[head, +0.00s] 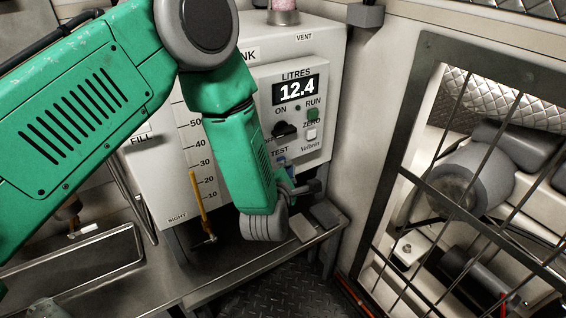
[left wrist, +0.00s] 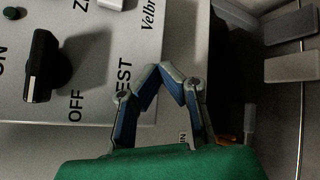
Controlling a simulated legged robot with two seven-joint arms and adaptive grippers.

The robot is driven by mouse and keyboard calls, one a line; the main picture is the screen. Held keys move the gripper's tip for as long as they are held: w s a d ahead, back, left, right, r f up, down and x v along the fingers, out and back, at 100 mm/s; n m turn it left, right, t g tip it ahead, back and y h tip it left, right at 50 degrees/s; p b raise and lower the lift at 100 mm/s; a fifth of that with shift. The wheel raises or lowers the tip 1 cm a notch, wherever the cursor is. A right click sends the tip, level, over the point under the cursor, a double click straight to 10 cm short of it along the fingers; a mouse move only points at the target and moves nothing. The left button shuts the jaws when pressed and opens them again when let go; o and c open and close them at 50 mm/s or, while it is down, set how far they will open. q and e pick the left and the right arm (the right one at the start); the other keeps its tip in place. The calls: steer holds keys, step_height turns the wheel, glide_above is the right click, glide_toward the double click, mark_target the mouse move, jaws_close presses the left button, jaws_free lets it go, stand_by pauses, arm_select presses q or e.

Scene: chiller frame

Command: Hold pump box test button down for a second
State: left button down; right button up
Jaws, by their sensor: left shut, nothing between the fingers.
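The pump box (head: 262,72) is a pale panel with a lit display (head: 297,89) reading 12.4 litres. Its TEST label (head: 280,150) is low on the panel and also shows in the left wrist view (left wrist: 124,76). The test button itself cannot be made out; my left gripper covers the area just below the label. My left gripper (head: 284,163) is shut and empty, its fingertips close to the panel beside the label. In the left wrist view its fingers (left wrist: 166,72) meet in front of the panel's lower edge. Whether they touch it cannot be told.
A black ON/OFF knob (head: 286,130), a green RUN button (head: 313,114) and a white ZERO button (head: 311,134) sit above the TEST label. A barred frame (head: 408,172) stands right.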

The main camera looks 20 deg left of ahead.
arm_select(q)
steer(key=shift+w+a, duration=0.35)
steer(key=shift+a, duration=0.1)
stand_by(2.6)
steer(key=shift+s+d, duration=0.55)
steer(key=shift+d, duration=0.15)
steer(key=s+d, duration=0.1)
steer(key=d, duration=0.1)
steer(key=s+d, duration=0.2)
stand_by(0.6)
